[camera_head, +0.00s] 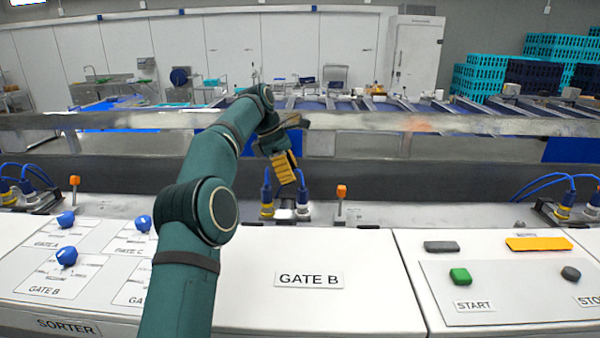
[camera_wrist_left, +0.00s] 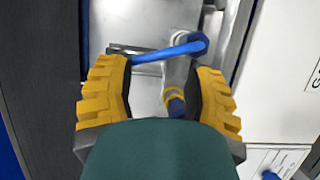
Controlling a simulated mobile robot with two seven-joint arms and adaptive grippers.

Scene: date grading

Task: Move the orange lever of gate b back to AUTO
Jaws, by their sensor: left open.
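The orange lever (camera_head: 341,191) stands on the metal ledge behind the GATE B label (camera_head: 308,280), near upright on a thin stem. Its AUTO mark cannot be read. My left gripper (camera_head: 285,170), with yellow pads, is open, to the left of the lever and apart from it, above the blue hose fittings. In the left wrist view, the open fingers (camera_wrist_left: 160,98) have a blue hose (camera_wrist_left: 170,50) and a grey fitting with a yellow ring (camera_wrist_left: 175,95) in sight between them. I cannot tell whether they touch. The lever does not show there. My right gripper is out of view.
A second orange lever (camera_head: 74,181) stands at far left. The sorter panel (camera_head: 110,290) carries several blue knobs; one (camera_head: 66,256) is by a GATE B label. At right are a green START button (camera_head: 460,276) and a yellow bar (camera_head: 538,243). A metal rail (camera_head: 480,124) runs behind.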

